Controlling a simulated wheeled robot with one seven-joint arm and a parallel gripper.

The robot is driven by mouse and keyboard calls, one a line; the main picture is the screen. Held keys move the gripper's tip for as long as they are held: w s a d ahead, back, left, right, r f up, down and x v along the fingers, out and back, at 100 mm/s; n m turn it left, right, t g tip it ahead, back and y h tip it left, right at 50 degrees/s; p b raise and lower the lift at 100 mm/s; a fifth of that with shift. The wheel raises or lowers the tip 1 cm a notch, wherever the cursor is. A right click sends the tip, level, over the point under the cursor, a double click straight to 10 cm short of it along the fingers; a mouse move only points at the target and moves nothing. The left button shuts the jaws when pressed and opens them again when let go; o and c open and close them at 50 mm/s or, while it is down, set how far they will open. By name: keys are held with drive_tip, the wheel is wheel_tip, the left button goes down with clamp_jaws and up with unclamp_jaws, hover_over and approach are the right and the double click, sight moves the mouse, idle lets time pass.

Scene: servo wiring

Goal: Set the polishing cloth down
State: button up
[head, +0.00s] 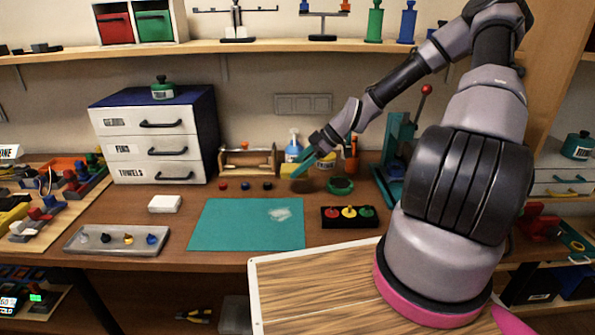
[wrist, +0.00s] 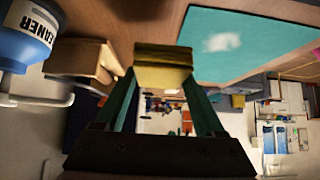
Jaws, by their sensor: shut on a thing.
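The polishing cloth (wrist: 163,72) is a folded yellow block between the teal fingertips of my gripper (wrist: 163,85) in the wrist view. My gripper is shut on it. In the head view my gripper (head: 298,170) hangs low over the back of the workbench, beyond the teal mat. The yellow cloth (head: 287,170) shows partly beside the fingers. I cannot tell whether it touches the bench.
The teal mat (head: 235,228) bears a pale smudge. A blue cleaner bottle (wrist: 30,35) stands close to my gripper, also visible in the head view (head: 293,148). A wooden stand (head: 247,160), a green round item (head: 341,186) and a black tray (head: 348,223) are nearby.

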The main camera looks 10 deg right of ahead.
drive_tip(key=w, duration=0.3)
drive_tip(key=w+d+f, duration=0.1)
drive_tip(key=w, duration=0.2)
drive_tip(key=w+f, duration=0.1)
drive_tip(key=w, duration=0.2)
drive_tip(key=shift+d, duration=0.4)
drive_tip(key=shift+w+f, duration=0.15)
drive_tip(key=shift+f, duration=1.15)
drive_tip(key=shift+w+f, duration=0.1)
drive_tip(key=shift+f, duration=1.15)
drive_tip(key=o, duration=1.4)
drive_tip(key=shift+o, duration=0.2)
drive_tip(key=shift+d+r, duration=0.1)
drive_tip(key=shift+d, duration=0.05)
